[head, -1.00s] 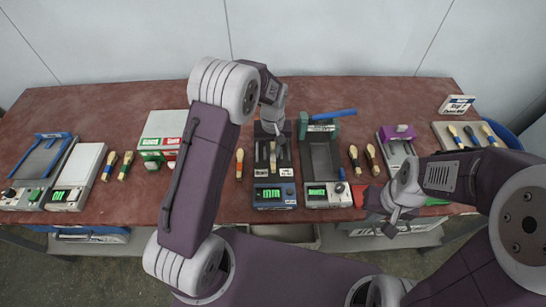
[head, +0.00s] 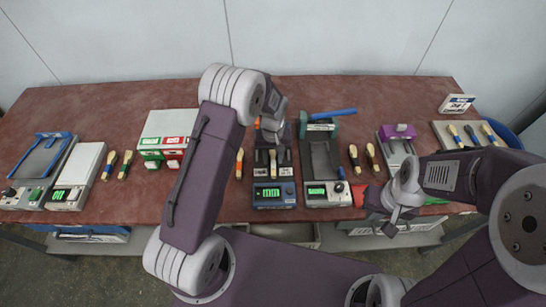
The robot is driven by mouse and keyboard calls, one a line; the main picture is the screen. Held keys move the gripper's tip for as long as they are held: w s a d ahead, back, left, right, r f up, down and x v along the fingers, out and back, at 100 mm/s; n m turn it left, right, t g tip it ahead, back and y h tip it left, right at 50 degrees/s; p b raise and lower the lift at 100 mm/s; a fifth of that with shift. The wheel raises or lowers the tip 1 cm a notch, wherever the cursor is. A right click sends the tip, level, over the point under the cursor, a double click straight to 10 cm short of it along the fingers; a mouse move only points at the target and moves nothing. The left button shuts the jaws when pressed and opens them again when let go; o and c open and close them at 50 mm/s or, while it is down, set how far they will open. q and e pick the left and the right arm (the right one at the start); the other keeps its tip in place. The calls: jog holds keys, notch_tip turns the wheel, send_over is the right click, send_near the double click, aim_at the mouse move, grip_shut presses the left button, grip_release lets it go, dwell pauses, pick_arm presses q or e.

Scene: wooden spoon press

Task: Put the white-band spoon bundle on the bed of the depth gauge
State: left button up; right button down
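My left gripper (head: 271,137) hangs over the dark bed of the middle device (head: 274,196), which has a blue front and a green display. A pale spoon bundle (head: 273,161) shows on that bed, just in front of the gripper. Its band colour is too small to make out, and the gripper hides its far end. I cannot tell whether the fingers hold it. No label that I can read says which device is the depth gauge. My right gripper (head: 391,224) is over the table's front edge at the right, away from the bundles; its finger opening is unclear.
A grey-bed device (head: 320,165) stands right of the middle one, with two bundles (head: 362,158) beside it. A single bundle (head: 239,164) lies left of it. Green and red boxes (head: 165,150), more bundles (head: 117,165) and a scale (head: 78,175) fill the left. A purple-topped device (head: 397,140) stands at right.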

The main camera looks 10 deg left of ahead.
aim_at(273, 159)
pick_arm(q)
notch_tip(273, 159, up, 12)
jog(key=s+a+f+m+t, duration=0.1)
jog(key=s+a+m, duration=0.2)
jog(key=s, duration=1.5)
jog(key=shift+a, duration=0.7)
